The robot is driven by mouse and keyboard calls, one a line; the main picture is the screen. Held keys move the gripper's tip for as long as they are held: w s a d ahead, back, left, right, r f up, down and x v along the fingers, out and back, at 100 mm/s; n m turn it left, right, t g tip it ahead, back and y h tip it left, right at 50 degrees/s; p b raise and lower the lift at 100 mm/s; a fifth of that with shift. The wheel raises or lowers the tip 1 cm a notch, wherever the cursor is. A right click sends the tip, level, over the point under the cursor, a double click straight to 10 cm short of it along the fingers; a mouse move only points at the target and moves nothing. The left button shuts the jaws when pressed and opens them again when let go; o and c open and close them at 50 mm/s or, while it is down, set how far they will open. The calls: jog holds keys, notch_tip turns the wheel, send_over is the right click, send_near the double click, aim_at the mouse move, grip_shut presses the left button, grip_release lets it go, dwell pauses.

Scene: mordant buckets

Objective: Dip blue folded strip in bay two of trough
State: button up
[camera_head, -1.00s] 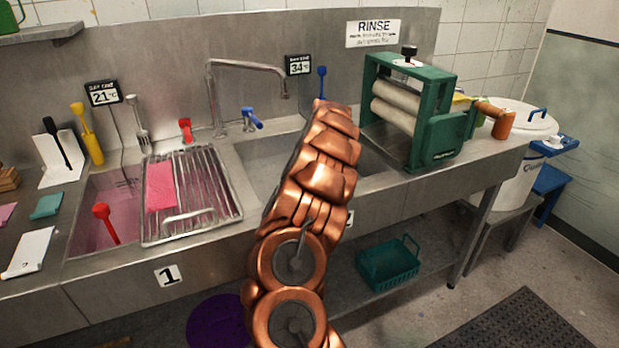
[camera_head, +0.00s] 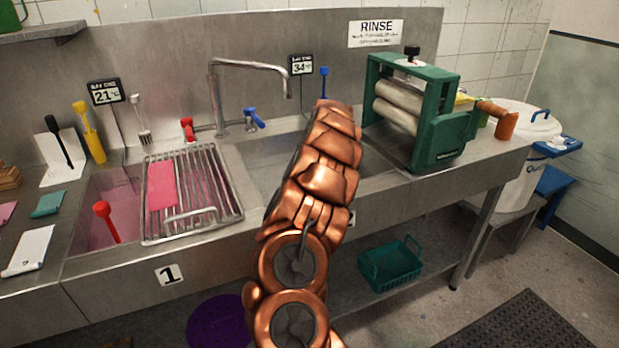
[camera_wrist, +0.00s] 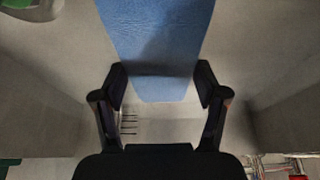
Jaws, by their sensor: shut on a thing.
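The blue folded strip (camera_wrist: 155,35) shows in the wrist view, running from the top edge down between the fingers of my gripper (camera_wrist: 160,85), which is shut on it. Grey basin walls surround it there. In the head view my copper arm covers the gripper and strip. The steel trough has a left bay with pink liquid (camera_head: 85,235), marked 1, and a grey bay two (camera_head: 262,160) at the middle, partly behind my arm. Whether the strip touches liquid cannot be told.
A wire rack (camera_head: 215,190) with a pink strip (camera_head: 161,185) lies over the left bay's right side. A faucet (camera_head: 215,95) rises behind bay two. A green wringer (camera_head: 440,125) stands to the right. A red-handled tool (camera_head: 102,210) leans in the left bay.

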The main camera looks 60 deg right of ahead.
jog(key=shift+w+a, duration=0.15)
jog(key=shift+w, duration=0.65)
notch_tip(320, 180, up, 12)
jog(key=p, duration=0.2)
jog(key=shift+p, duration=0.35)
dwell(0.6)
